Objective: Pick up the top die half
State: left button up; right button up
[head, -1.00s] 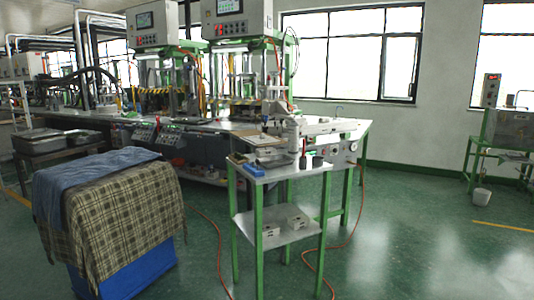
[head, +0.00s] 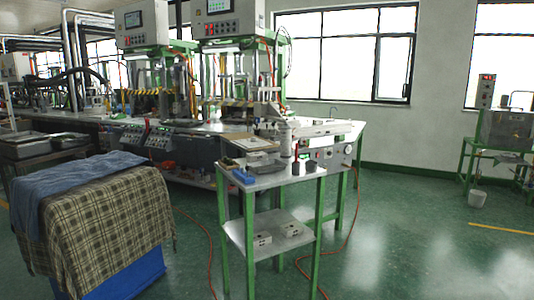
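Two small pale blocks that look like die halves lie on the lower shelf of the green-legged stand, one block (head: 262,239) to the left and another block (head: 291,229) to the right. They lie apart from each other. I cannot tell at this size which is the top die half. Neither of my grippers shows in the head view.
The stand's grey upper top (head: 268,178) holds a blue item (head: 243,176), a flat board and small equipment. A blue bin draped with a plaid cloth (head: 108,225) stands at the left front. An orange hose lies on the floor. Open green floor (head: 420,240) is at the right.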

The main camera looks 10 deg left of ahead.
aim_at(259, 155)
jog(key=z, duration=0.15)
jog(key=i, duration=2.15)
jog(key=u, duration=0.15)
